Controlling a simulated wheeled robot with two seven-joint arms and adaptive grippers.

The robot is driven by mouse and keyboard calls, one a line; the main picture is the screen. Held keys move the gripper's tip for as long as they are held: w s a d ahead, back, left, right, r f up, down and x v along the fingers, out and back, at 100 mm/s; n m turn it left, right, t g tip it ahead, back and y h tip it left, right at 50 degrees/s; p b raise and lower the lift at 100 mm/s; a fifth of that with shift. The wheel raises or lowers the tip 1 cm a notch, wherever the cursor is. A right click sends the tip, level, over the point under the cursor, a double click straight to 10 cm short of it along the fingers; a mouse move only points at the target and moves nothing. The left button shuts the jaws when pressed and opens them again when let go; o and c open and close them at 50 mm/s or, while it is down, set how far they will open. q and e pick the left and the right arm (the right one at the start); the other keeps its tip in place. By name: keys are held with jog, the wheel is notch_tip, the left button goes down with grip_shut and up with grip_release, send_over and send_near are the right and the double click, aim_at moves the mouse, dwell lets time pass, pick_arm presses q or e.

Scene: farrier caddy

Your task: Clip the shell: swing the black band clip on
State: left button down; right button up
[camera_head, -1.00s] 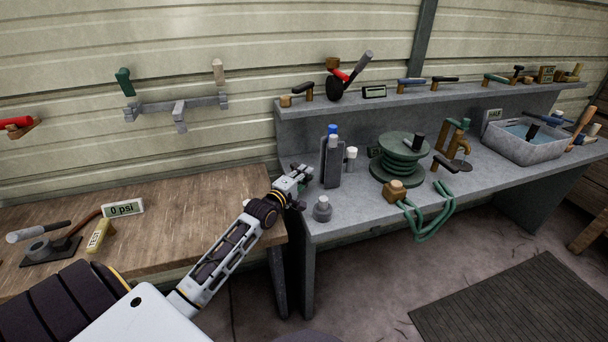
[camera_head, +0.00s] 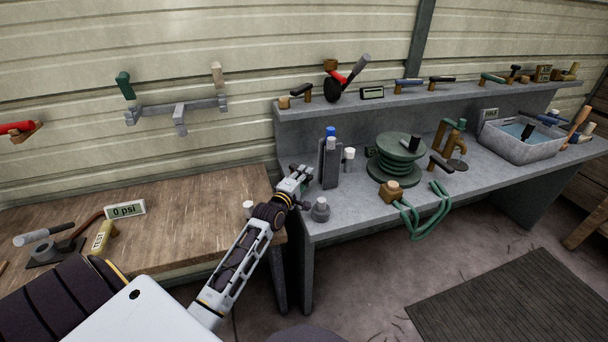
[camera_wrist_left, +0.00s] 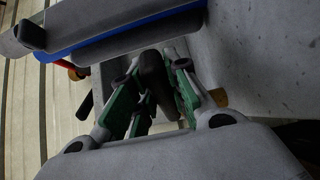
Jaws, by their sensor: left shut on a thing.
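The dark grey upright shell (camera_head: 330,165), with blue and white tops, stands on the grey bench near its left end. My left gripper (camera_head: 301,174) is just left of it, with a small gap visible in the head view. In the left wrist view, the green-padded fingers (camera_wrist_left: 152,88) are shut on a dark piece that looks like the black band clip (camera_wrist_left: 152,72). Its far end is hard to make out. A long grey body with a blue stripe (camera_wrist_left: 120,38), apparently the shell, lies across the top of that view. My right gripper is out of view.
A grey knobbed weight (camera_head: 320,211) and a white-capped post (camera_head: 349,158) stand close to the shell. A green hose reel (camera_head: 397,160) is farther right. The shelf (camera_head: 430,90) runs behind. A wooden bench (camera_head: 190,205) is at left, with a gap between benches.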

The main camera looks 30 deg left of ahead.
pick_arm(q)
jog(key=shift+a+r, duration=0.1)
jog(key=c, duration=1.4)
grip_release()
jog(key=shift+o, duration=0.2)
jog(key=shift+s, duration=0.15)
jog(key=s+d, duration=0.1)
jog(key=s, duration=1)
jog(key=shift+s, duration=0.35)
jog(key=shift+c, duration=0.5)
